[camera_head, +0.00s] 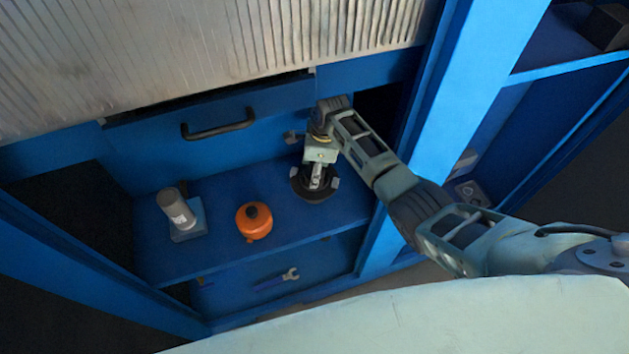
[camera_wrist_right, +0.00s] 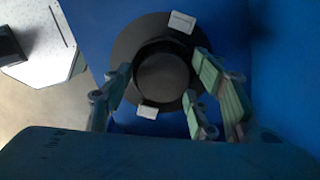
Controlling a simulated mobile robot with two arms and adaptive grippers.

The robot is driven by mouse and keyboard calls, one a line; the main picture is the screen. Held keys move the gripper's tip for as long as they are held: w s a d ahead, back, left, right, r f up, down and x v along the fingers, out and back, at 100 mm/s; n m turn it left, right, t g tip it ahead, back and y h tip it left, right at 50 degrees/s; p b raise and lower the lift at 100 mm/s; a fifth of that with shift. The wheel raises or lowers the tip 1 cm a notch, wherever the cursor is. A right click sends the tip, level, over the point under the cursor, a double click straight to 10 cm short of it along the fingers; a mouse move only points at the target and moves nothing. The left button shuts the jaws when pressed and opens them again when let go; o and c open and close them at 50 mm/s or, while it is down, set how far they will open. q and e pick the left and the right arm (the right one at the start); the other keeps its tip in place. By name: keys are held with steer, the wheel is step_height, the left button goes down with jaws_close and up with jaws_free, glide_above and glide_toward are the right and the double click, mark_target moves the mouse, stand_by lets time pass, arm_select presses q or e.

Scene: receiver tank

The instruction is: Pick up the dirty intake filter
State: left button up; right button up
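A black round part (camera_head: 313,184) with a wide flange sits on the blue shelf at the right, under my right gripper (camera_head: 318,180). It looks like the intake filter, but dirt on it cannot be made out. In the right wrist view, its dark raised centre (camera_wrist_right: 163,80) lies between the green fingers of my right gripper (camera_wrist_right: 163,100). The fingers stand apart, with a gap beside the centre, so the gripper looks open around it. The part appears to rest on the shelf. My left gripper is not in view.
An orange round object (camera_head: 254,221) with a black cap stands mid-shelf. A grey cylinder (camera_head: 176,209) on a block stands at the left. A wrench (camera_head: 278,279) lies on the level below. A drawer handle (camera_head: 218,127) and ribbed panel (camera_head: 200,45) are behind; a blue post (camera_head: 430,120) is at right.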

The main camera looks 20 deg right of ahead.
jaws_close()
steer(key=shift+r, duration=0.1)
stand_by(0.3)
